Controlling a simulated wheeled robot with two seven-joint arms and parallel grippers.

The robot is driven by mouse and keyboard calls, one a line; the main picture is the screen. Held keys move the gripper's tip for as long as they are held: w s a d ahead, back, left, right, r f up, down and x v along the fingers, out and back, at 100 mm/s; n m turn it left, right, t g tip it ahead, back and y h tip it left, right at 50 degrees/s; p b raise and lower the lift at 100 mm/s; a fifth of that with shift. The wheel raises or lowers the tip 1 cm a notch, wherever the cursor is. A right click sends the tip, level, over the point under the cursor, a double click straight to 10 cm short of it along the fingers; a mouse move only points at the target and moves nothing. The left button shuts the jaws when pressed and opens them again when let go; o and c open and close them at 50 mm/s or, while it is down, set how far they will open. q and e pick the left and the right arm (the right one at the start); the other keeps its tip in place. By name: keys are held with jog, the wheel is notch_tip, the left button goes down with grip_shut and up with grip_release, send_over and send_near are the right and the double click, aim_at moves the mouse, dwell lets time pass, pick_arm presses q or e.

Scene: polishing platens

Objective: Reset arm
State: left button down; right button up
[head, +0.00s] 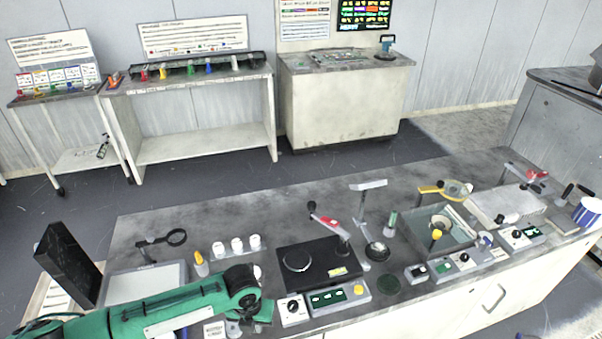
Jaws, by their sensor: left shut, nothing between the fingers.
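My left arm (165,309) is green and reaches in from the lower left over the front of the workbench (205,215). My left gripper (240,327) points down at the bench's front edge, left of a small white control box with a black knob (292,310). It is shut and holds nothing. The wrist partly hides it. My right arm and gripper are not in view.
A black plate device (318,262) stands just right of my wrist. White jars (237,245) and an orange-capped bottle (201,264) stand behind the arm. A tall black block (68,262) is at left. The bench's back left is clear.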

pick_arm(q)
jog(key=s+d+r+n+t+h, duration=0.1)
jog(key=s+d+r+n+h, duration=0.15)
jog(key=s+d+n, duration=0.35)
jog(key=s+d+r+n+t+h, duration=0.1)
jog(key=s+d+r+n, duration=0.2)
jog(key=n, duration=0.5)
jog(key=s+a+r+n+t+y, duration=0.1)
jog(key=s+a+n+y, duration=0.1)
jog(key=s+a+n, duration=0.65)
jog(key=s+a+r+n+t+y, duration=0.15)
jog(key=s+a+n, duration=0.25)
jog(key=a+n, duration=0.85)
notch_tip(320, 180, down, 30)
jog(key=g, duration=0.2)
jog(key=s+a+f+g, duration=0.1)
jog(key=s+a+f, duration=0.1)
jog(key=s+f, duration=1.7)
jog(key=shift+a+f+y, duration=0.3)
jog(key=shift+a+f, duration=0.05)
jog(key=shift+f, duration=0.35)
